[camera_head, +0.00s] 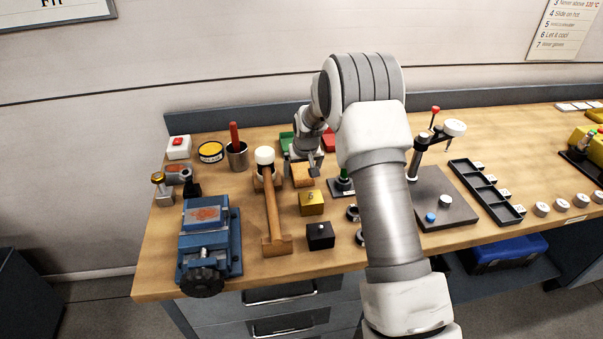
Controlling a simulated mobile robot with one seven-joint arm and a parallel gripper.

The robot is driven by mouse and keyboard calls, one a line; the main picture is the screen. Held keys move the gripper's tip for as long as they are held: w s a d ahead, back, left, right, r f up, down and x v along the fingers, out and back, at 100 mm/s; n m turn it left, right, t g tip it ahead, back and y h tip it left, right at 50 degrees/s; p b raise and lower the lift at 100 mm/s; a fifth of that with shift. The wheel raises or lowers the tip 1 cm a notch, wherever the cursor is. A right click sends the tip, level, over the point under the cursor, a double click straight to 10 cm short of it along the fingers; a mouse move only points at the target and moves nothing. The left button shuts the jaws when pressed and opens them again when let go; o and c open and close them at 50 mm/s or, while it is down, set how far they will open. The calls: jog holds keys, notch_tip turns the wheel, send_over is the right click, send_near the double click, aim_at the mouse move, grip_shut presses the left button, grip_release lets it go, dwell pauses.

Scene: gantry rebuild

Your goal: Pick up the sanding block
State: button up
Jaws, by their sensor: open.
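A tan block (301,181), which looks like the sanding block, lies on the wooden bench to the right of the mallet. My gripper (303,167) is open and points down, right at this block. Its fingers cover the block's back part, and I cannot tell whether they touch it or are just above it. Nothing is visibly held.
A gold block (312,203) and a black block (320,236) stand in front of the tan one. The mallet (272,215) lies close on the left, beside a blue vise (208,238). A green-topped fixture (342,183) is close on the right. Green and red bins sit behind.

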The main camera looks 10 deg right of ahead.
aim_at(302, 169)
jog(key=shift+f, duration=0.2)
jog(key=c, duration=1.3)
jog(key=shift+r+p, duration=0.35)
jog(key=shift+r, duration=0.15)
notch_tip(302, 169, up, 10)
jog(key=shift+f+b, duration=0.2)
jog(key=shift+b, duration=0.15)
